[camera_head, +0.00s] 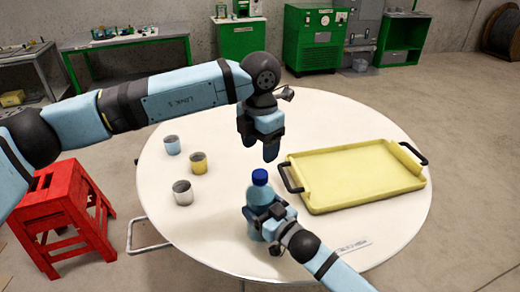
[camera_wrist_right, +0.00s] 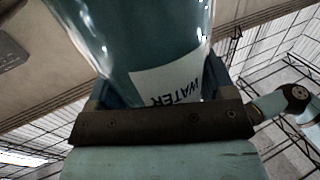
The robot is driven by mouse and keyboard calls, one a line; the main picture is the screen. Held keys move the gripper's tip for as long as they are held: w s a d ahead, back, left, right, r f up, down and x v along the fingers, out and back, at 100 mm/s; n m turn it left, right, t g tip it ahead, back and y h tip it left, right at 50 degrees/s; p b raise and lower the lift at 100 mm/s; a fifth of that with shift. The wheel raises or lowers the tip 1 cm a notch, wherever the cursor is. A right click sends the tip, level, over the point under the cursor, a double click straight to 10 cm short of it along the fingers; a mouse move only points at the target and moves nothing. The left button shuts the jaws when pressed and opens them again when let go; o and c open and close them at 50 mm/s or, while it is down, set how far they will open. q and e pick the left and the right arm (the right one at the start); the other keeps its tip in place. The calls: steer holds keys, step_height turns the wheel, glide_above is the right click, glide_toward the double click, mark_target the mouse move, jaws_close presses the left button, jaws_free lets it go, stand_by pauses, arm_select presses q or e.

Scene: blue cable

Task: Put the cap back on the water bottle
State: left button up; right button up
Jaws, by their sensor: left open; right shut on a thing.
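The water bottle (camera_head: 260,196) is clear light blue and stands upright near the front middle of the round white table. A dark blue cap (camera_head: 260,176) shows at its mouth; I cannot tell how tightly it sits. My right gripper (camera_head: 265,215) is shut around the bottle's body. In the right wrist view the bottle (camera_wrist_right: 135,40) fills the space between the fingers, with a white label reading WATER, and its top is out of frame. My left gripper (camera_head: 262,150) is open and empty, pointing down above and apart from the cap.
A yellow tray (camera_head: 355,180) with dark handles lies right of the bottle. A red stool (camera_head: 62,210) stands beside the table (camera_head: 225,110).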

mark_target(260, 174)
arm_select(q)
steer(key=shift+f, duration=0.1)
steer(key=shift+f, duration=3.95)
steer(key=c, duration=0.9)
steer(key=o, duration=1.1)
steer(key=shift+r, duration=0.1)
step_height(260, 174, up, 12)
steer(key=shift+f, duration=0.1)
